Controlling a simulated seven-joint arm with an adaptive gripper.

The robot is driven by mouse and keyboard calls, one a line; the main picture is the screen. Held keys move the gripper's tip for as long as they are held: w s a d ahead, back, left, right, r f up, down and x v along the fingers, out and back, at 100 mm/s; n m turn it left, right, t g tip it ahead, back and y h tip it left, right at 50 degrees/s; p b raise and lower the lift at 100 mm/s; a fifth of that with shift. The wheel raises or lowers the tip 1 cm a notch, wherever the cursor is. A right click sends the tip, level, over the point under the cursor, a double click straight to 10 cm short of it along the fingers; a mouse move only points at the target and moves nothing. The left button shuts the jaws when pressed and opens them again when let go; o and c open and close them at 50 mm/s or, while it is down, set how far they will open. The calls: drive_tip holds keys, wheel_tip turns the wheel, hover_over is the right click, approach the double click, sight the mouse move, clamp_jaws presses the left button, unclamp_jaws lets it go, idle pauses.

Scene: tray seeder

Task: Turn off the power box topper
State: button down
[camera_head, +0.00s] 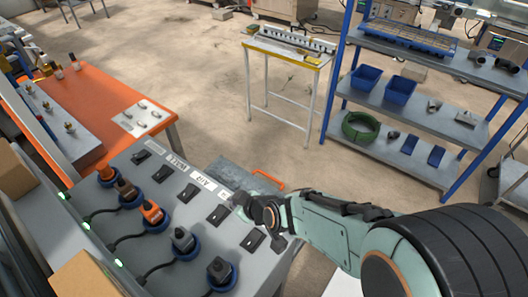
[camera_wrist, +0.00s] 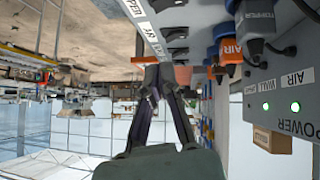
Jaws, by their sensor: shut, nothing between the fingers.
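The power box (camera_head: 205,255) is a grey panel with a row of dark rocker switches, a row of plugs in blue sockets and small lit green lamps. A label reading TOPPER (camera_wrist: 134,8) lies next to a switch (camera_wrist: 172,4) at the top edge of the wrist view. A plug marked TOPPER (camera_wrist: 258,18) is at the upper right there. In the camera_head view, a dark switch (camera_head: 218,214) lies just left of my gripper (camera_head: 238,201). My gripper is shut and empty, over the label side of the panel. I cannot tell whether it touches the panel or how the topper switch is set.
An orange table (camera_head: 95,88) stands behind the box at the left. A blue shelf (camera_head: 395,105) with blue bins stands at the back right. A small white-legged table (camera_head: 290,50) is at the back. Plug cables run along the box's left side. Open floor lies beyond.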

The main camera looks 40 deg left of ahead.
hover_over(222, 206)
drive_tip(key=s+d, duration=0.1)
drive_tip(key=d, duration=0.1)
drive_tip(key=f, duration=0.5)
drive_tip(key=shift+s+a+f, duration=0.1)
drive_tip(key=shift+s+f, duration=0.05)
drive_tip(key=shift+s, duration=0.05)
drive_tip(key=shift+w+f, duration=0.15)
drive_tip(key=shift+f, duration=0.5)
drive_tip(key=shift+w+f, duration=0.15)
drive_tip(key=shift+f, duration=0.45)
drive_tip(key=shift+w+f, duration=0.2)
drive_tip(key=shift+f, duration=0.55)
drive_tip(key=shift+w+f+m+g, duration=0.25)
drive_tip(key=shift+f+m+g, duration=0.05)
drive_tip(key=shift+f+g, duration=0.2)
drive_tip(key=shift+r, duration=0.1)
drive_tip(key=shift+s, duration=0.15)
drive_tip(key=shift+s+r, duration=0.3)
drive_tip(key=shift+s, duration=0.35)
